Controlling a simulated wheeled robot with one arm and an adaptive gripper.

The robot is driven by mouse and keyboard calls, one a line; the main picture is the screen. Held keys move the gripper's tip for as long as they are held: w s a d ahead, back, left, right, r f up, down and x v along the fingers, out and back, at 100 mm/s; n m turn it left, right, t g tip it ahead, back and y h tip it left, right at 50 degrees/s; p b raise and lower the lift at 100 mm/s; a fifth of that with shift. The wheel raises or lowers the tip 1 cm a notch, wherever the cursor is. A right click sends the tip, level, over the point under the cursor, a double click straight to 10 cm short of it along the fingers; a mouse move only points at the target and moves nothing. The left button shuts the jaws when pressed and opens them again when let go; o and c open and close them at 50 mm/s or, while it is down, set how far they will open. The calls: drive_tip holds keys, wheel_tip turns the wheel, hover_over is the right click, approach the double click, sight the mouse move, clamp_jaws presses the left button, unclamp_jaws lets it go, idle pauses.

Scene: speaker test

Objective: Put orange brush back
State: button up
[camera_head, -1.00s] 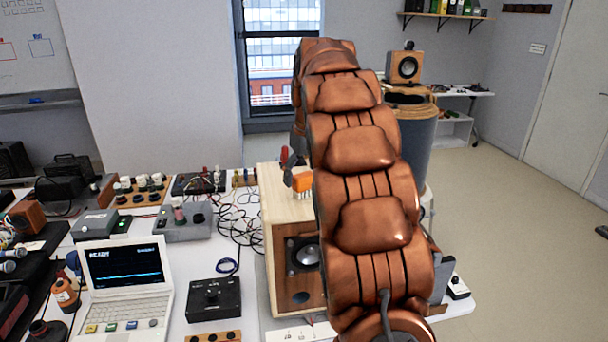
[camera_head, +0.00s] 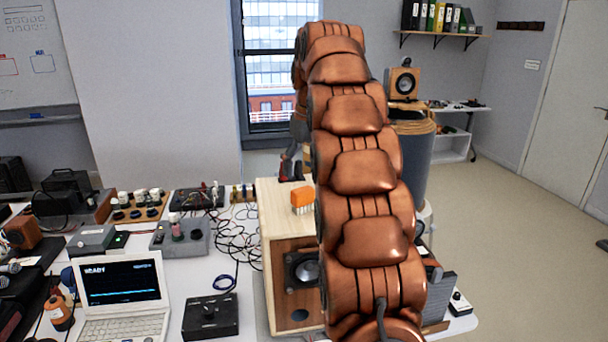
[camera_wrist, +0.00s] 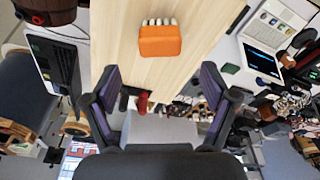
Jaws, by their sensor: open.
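The orange brush (camera_head: 303,199) with pale bristles rests on the light wooden top of a speaker cabinet (camera_head: 275,215). In the wrist view the brush (camera_wrist: 160,41) lies on the wood (camera_wrist: 205,25), bristles toward the picture's top, ahead of my fingertips and roughly centred between them. My gripper (camera_wrist: 160,70) is open, with nothing between its fingers. In the head view my arm hides most of the gripper, and only a dark part shows behind the brush. A red-handled item (camera_wrist: 142,103) shows between and beyond the fingers; what it stands on is unclear.
The white table left of the cabinet holds a laptop (camera_head: 121,282), a black control box (camera_head: 211,314), tangled cables (camera_head: 235,240) and several devices. My arm hides the cabinet's right side. A small speaker (camera_head: 404,83) stands on a blue-grey drum behind. Open floor lies at right.

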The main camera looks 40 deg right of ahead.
drive_tip(key=shift+s+r+p, duration=0.2)
drive_tip(key=shift+r+p, duration=0.9)
drive_tip(key=shift+r, duration=0.2)
drive_tip(key=shift+s+r+p, duration=0.2)
drive_tip(key=shift+r+p, duration=0.85)
drive_tip(key=shift+r, duration=0.25)
drive_tip(key=shift+a, duration=0.15)
drive_tip(key=s+a+f+g, duration=0.1)
drive_tip(key=s+a+f, duration=0.3)
drive_tip(key=s+a, duration=0.3)
drive_tip(key=s+a+f+g, duration=0.1)
drive_tip(key=s+a+f, duration=0.25)
drive_tip(key=a, duration=0.65)
drive_tip(key=s+a+f, duration=0.3)
drive_tip(key=s+f, duration=0.1)
drive_tip(key=s, duration=0.3)
drive_tip(key=s+a+f+g, duration=0.1)
drive_tip(key=s+a+f, duration=0.2)
drive_tip(key=s+f, duration=0.2)
drive_tip(key=s+a+f, duration=0.2)
drive_tip(key=s+f, duration=0.3)
drive_tip(key=s, duration=0.5)
drive_tip(key=shift+s+a+n+g, duration=0.3)
drive_tip(key=shift+s+a, duration=0.1)
drive_tip(key=shift+c, duration=0.3)
